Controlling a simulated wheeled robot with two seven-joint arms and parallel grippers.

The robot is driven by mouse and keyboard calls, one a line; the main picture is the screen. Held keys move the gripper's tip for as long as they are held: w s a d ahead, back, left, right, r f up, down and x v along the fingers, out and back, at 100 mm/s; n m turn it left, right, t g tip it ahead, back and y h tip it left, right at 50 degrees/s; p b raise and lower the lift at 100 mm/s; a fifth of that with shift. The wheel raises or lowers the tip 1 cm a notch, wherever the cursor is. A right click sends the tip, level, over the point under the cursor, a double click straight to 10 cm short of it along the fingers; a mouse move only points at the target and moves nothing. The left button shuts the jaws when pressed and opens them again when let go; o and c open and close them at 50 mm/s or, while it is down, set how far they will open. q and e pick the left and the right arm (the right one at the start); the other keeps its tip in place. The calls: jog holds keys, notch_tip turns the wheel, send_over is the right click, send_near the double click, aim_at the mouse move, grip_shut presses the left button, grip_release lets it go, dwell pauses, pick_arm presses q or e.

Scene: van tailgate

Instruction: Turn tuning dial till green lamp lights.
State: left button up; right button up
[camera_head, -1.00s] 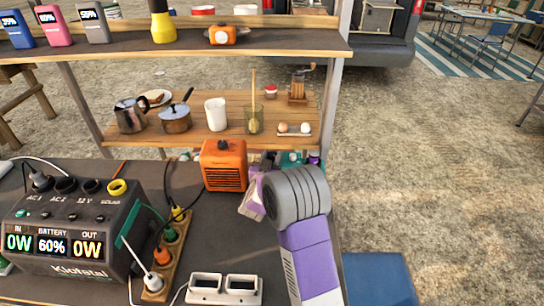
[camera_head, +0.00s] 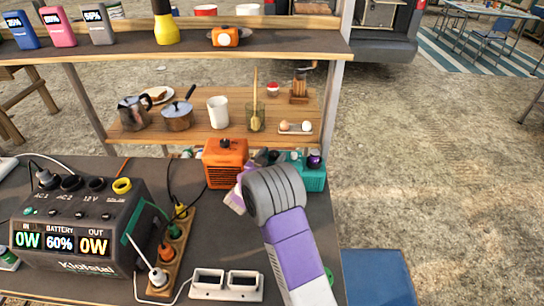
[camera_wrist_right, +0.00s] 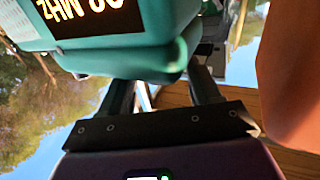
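The teal radio (camera_head: 313,180) stands on the dark table, partly hidden behind my right wrist. A dark purple knob (camera_head: 314,160) shows on it; I cannot tell if this is the tuning dial. In the right wrist view the radio (camera_wrist_right: 125,58) is close and upside down, with part of a lit display reading "MHz". My right gripper (camera_wrist_right: 163,88) is beside the radio, its two dark fingers apart. The radio's corner hides the fingertips, and I see nothing held. In the head view my wrist mostly covers this gripper. No lit green lamp can be made out. My left gripper is not in view.
An orange heater (camera_head: 226,163) stands close to the left of my right wrist. A power station (camera_head: 75,235), a socket strip (camera_head: 172,250) and a white double socket (camera_head: 226,285) occupy the table's left and front. A shelf (camera_head: 150,135) with kitchenware stands behind.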

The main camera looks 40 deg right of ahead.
jog(key=p+v, duration=0.1)
jog(key=v, duration=0.6)
jog(key=shift+a+p, duration=0.25)
jog(key=shift+p, duration=0.15)
jog(key=shift+s, duration=0.15)
